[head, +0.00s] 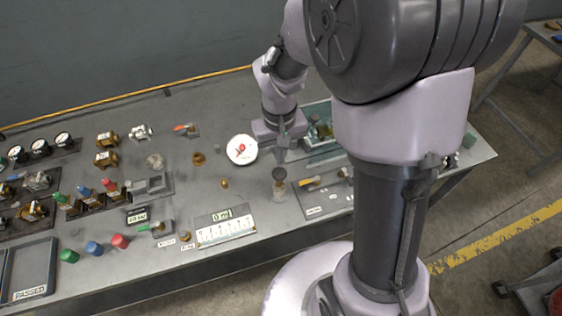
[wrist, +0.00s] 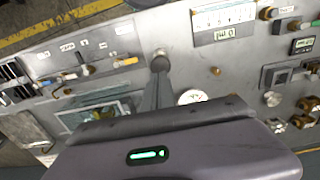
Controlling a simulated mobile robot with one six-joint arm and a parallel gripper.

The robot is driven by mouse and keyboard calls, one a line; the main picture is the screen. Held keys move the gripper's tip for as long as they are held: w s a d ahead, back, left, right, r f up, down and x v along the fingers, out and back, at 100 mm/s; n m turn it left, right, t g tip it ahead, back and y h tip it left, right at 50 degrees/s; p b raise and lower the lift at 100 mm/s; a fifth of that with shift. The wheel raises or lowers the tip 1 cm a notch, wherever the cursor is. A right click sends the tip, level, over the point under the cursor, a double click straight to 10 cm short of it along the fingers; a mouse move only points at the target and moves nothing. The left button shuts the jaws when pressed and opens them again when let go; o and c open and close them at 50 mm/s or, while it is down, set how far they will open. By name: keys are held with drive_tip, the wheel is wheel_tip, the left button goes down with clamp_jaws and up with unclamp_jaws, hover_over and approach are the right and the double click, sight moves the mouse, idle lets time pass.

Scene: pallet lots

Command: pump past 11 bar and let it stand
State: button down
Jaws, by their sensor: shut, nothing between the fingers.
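My gripper (head: 281,156) points down over the bench with its fingers together and empty. Just below its tips stands a small fixture with a dark round knob (head: 279,173), which looks like a pump plunger on a pale base. In the wrist view the dark knob (wrist: 160,64) lies at the end of my fingers (wrist: 151,92); I cannot tell whether they touch. A round white gauge (head: 241,149) with a red centre lies left of my gripper; its reading is too small to make out. It is partly hidden in the wrist view (wrist: 192,97).
A white scale panel with a small display (head: 222,215) sits near the front edge. A plate with an orange-handled lever (head: 318,182) is right of the knob. A green-lined tray (head: 322,133) is behind it. Coloured caps and brass fittings crowd the left.

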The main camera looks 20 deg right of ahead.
sight(280, 173)
drive_tip(key=r, duration=0.2)
drive_tip(key=r+p, duration=0.1)
drive_tip(key=r, duration=0.2)
drive_tip(key=shift+w+r, duration=0.25)
drive_tip(key=shift+r, duration=0.15)
drive_tip(key=f+b, duration=0.3)
drive_tip(key=b, duration=0.1)
drive_tip(key=f+b, duration=0.3)
drive_tip(key=f, duration=0.1)
drive_tip(key=f+b, duration=0.3)
drive_tip(key=b, duration=0.1)
drive_tip(key=shift+s+f+b, duration=0.3)
drive_tip(key=shift+f+b, duration=0.05)
drive_tip(key=shift+f, duration=0.05)
idle(0.3)
